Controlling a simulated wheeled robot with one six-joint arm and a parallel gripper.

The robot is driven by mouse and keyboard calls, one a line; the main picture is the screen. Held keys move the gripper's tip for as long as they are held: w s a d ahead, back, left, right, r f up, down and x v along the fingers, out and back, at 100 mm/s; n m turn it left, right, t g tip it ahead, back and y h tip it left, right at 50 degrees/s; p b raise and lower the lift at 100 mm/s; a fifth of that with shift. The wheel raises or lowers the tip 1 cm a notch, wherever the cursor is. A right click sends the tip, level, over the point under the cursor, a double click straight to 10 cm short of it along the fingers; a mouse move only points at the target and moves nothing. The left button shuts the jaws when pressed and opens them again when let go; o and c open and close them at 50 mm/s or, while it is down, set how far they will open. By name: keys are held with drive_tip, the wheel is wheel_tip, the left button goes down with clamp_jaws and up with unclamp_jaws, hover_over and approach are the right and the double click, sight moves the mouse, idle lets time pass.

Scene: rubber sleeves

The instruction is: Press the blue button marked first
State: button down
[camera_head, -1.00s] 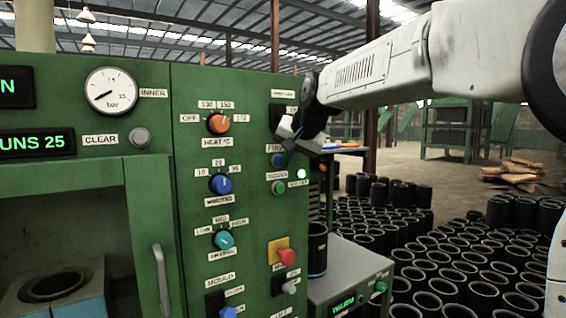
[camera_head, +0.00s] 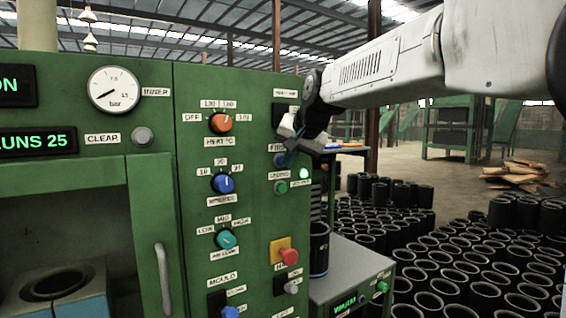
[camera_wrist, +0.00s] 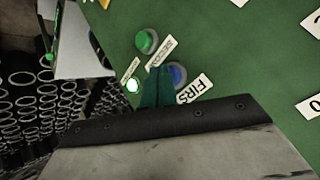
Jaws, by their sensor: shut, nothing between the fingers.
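The blue button (camera_head: 280,159) sits on the green panel under a label that reads partly as FIRST. In the wrist view the blue button (camera_wrist: 179,75) is beside its FIRST label (camera_wrist: 195,89), partly covered by my fingers. My gripper (camera_head: 291,158) is just right of the button in the head view. In the wrist view my gripper (camera_wrist: 159,70) shows teal fingers, shut and empty, with tips beside the blue button. I cannot tell whether they touch it.
A green button (camera_head: 281,187) with a SECOND label sits below the blue one. A lit lamp (camera_head: 303,174) is beside it. A red knob (camera_head: 289,257) on a yellow plate is lower. Black sleeves (camera_head: 440,270) cover the floor at right.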

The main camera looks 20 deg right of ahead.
drive_tip(key=s, duration=0.1)
drive_tip(key=s+d, duration=0.1)
drive_tip(key=s, duration=0.1)
drive_tip(key=s+d, duration=0.1)
drive_tip(key=s, duration=0.1)
drive_tip(key=shift+f, duration=0.1)
idle(0.4)
idle(0.5)
drive_tip(key=s+d+f+n+g, duration=0.1)
drive_tip(key=s+f+g, duration=0.1)
drive_tip(key=s+f, duration=0.5)
drive_tip(key=s+d+f+n+g+h, duration=0.1)
drive_tip(key=s+f, duration=0.7)
drive_tip(key=s, duration=0.9)
drive_tip(key=s+f+n+g, duration=0.2)
drive_tip(key=s+f+g, duration=0.2)
drive_tip(key=s+f, duration=0.3)
drive_tip(key=s, duration=0.5)
drive_tip(key=shift+s+d+f+n+g+h, duration=0.2)
drive_tip(key=shift+d+n+g+h, duration=0.1)
drive_tip(key=shift+d+n+h, duration=0.1)
